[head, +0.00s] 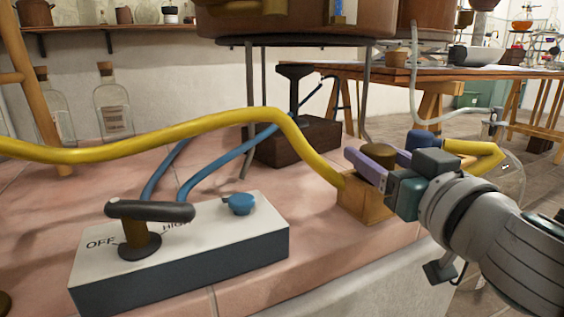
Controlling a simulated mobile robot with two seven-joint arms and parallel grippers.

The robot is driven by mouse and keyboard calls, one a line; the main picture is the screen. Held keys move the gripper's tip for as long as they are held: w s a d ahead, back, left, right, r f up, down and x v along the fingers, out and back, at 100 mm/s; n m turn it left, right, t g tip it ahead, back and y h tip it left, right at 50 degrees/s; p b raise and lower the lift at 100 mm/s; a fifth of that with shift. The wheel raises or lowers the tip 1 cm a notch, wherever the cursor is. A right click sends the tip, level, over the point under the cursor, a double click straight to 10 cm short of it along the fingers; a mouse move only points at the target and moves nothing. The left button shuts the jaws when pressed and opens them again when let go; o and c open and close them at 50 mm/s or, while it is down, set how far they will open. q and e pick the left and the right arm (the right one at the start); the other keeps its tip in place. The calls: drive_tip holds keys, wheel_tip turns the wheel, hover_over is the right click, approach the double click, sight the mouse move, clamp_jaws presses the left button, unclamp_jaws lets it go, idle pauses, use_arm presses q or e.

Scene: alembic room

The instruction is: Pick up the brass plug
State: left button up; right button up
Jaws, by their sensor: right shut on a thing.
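The brass plug (364,200) is a squarish brass-coloured block on the pink tiled counter, right of centre, with the thick yellow cable (220,118) running into its left side. My right gripper (372,160) comes in from the right and is shut on the plug at its upper part. The purple fingers and the gripper body hide part of the plug's top and right side. I cannot tell whether the plug is clear of the tiles. My left gripper does not show.
A switch box (180,262) with a dark lever and a blue knob stands at the front left. Blue tubes (228,160) run behind it. A dark stand (295,140) and a big copper vessel (297,22) are behind. Glass bottles (113,105) stand at the left.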

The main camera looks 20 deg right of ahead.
sight(378, 149)
clamp_jaws()
wheel_tip(378, 149, up, 10)
drive_tip(key=p, duration=0.7)
idle(0.4)
